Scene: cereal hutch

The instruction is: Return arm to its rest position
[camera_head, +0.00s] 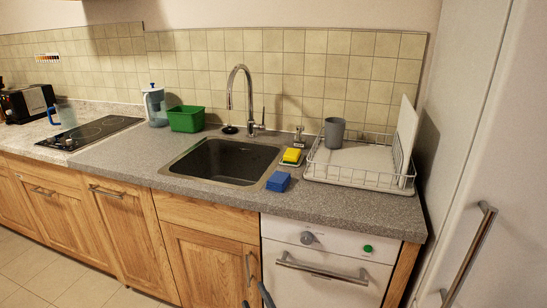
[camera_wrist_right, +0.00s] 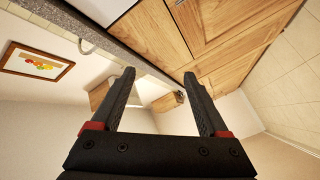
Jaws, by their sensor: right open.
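My right gripper (camera_wrist_right: 158,76) shows in the right wrist view with its two black fingers apart and nothing between them. The wrist view is tilted, with wooden cabinet fronts (camera_wrist_right: 215,30) beyond the fingers. In the head view only the dark tips of my right gripper (camera_head: 257,301) show at the bottom edge, in front of the cabinet beside the white dishwasher (camera_head: 325,270). They look low and apart from the worktop. The rest of the right arm is hidden. My left gripper is in neither view.
The grey counter (camera_head: 225,197) holds a sink (camera_head: 225,160), a blue sponge (camera_head: 278,181), a yellow sponge (camera_head: 292,155), a green tub (camera_head: 186,118) and a wire dish rack (camera_head: 360,179) with a grey cup (camera_head: 334,132). A tall white fridge (camera_head: 455,150) stands at the right.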

